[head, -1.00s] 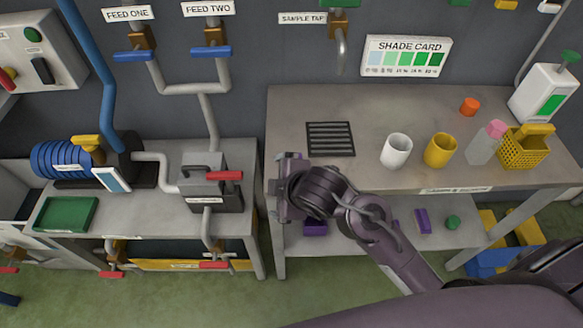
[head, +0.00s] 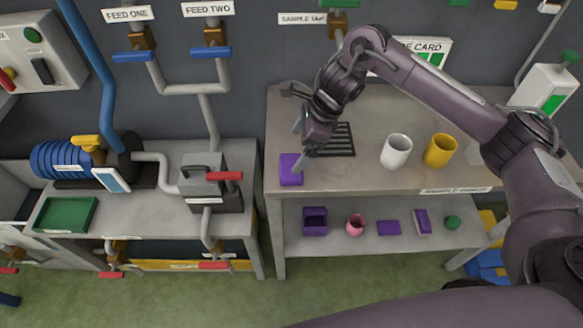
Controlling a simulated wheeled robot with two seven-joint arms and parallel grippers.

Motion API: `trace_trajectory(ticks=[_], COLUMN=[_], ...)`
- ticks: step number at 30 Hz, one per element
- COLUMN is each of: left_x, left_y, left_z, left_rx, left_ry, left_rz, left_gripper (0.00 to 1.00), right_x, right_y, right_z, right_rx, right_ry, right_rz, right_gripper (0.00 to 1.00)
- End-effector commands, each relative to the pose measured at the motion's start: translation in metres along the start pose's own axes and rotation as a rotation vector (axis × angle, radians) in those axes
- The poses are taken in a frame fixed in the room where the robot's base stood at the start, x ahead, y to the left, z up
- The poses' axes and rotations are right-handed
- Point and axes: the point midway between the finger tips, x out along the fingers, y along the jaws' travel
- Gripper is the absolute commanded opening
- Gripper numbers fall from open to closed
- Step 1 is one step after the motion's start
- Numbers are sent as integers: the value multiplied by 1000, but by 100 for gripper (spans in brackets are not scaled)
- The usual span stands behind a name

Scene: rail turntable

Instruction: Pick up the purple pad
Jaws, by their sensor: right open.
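A purple block-like pad (head: 291,169) lies on the left front part of the grey counter (head: 370,176). My right gripper (head: 303,140) is open above and just right of it, pointing down; I see nothing between its fingers. Whether a fingertip touches the pad, I cannot tell. On the shelf below, a flat purple piece (head: 388,228) lies between a pink cup (head: 355,225) and a purple block with a pale side (head: 422,222). My left gripper is not in view.
A black grille (head: 343,139) lies beside my right gripper. A white cup (head: 396,151) and a yellow cup (head: 440,150) stand further right. An open purple box (head: 315,222) and a green object (head: 452,222) are on the shelf. A valve bench (head: 150,215) stands left.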

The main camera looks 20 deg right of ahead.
Motion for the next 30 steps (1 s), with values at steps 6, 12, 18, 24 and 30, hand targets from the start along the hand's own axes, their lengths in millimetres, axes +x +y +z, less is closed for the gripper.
trace_trajectory(ticks=[6,12,18,24,30], left_x=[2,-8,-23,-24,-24], left_y=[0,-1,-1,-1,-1], left_z=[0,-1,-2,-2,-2], left_rx=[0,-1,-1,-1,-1], left_ry=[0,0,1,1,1], left_rz=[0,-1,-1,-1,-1], left_gripper=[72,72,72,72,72], right_x=[10,28,58,72,72], right_y=[0,2,5,4,4], right_z=[-7,-10,-16,-16,-17], right_rx=[-30,-28,-27,-29,-30], right_ry=[14,15,13,12,12], right_rz=[18,17,16,11,11], right_gripper=[100,100,100,100,95])
